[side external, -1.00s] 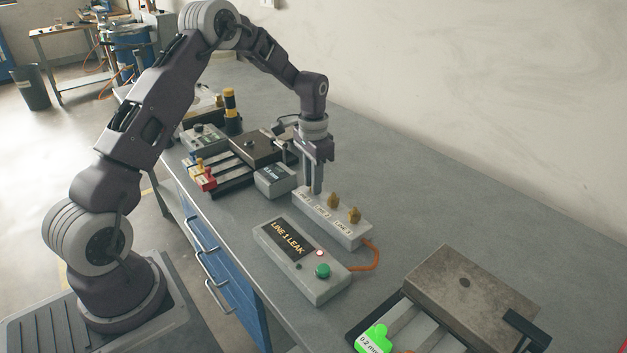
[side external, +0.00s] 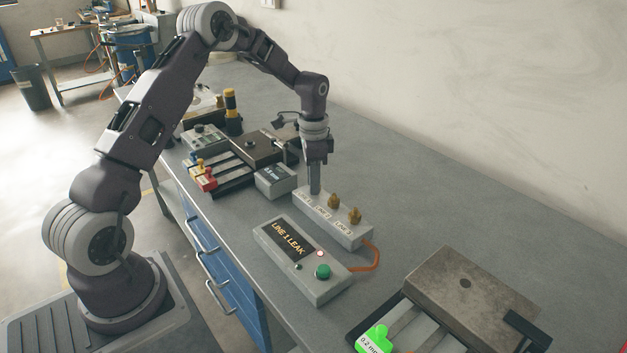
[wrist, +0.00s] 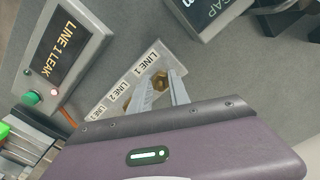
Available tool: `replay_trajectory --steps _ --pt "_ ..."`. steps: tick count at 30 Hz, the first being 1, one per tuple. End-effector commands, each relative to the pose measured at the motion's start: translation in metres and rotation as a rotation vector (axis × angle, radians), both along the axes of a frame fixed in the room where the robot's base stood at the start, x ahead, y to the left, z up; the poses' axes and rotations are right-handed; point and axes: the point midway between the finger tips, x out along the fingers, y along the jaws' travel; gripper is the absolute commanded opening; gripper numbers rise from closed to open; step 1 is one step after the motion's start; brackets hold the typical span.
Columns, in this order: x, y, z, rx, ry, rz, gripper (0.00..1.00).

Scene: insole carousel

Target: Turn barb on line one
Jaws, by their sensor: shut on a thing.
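A pale block (side external: 345,235) carries a row of brass barbs labelled LINE 1, LINE 2 and LINE 3. The line-one barb (wrist: 160,79) shows between my fingers in the wrist view; in the side view they hide it. My gripper (side external: 315,190) points straight down at the left end of the block and is shut on this barb. The line-two barb (side external: 334,201) and line-three barb (side external: 355,215) stand free to its right. A grey tester box (side external: 325,289) displays "LINE 1 LEAK" with a red light (side external: 320,253) lit.
The tester has a green button (side external: 322,271), and an orange hose (side external: 374,262) joins it to the block. A small grey display box (side external: 275,182) stands close left of my gripper. A metal-plated fixture (side external: 470,290) sits front right. Bench behind the block is clear.

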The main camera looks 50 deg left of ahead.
Motion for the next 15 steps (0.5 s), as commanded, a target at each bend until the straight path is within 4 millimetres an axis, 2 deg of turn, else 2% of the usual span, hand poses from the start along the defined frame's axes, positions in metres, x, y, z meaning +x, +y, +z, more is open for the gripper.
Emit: replay_trajectory --steps 6,7,9,10,15 --pt "0.0022 0.0001 0.0024 0.001 -0.008 0.000 0.00" --pt "0.0022 0.0001 0.0024 0.001 -0.008 0.000 0.28" --pt "0.0020 0.0001 0.0021 0.001 -0.008 0.001 0.42" --pt "0.0018 0.0001 0.0019 0.001 -0.006 0.001 0.45" --pt "0.0009 0.0000 0.0010 0.000 -0.004 0.001 0.45"
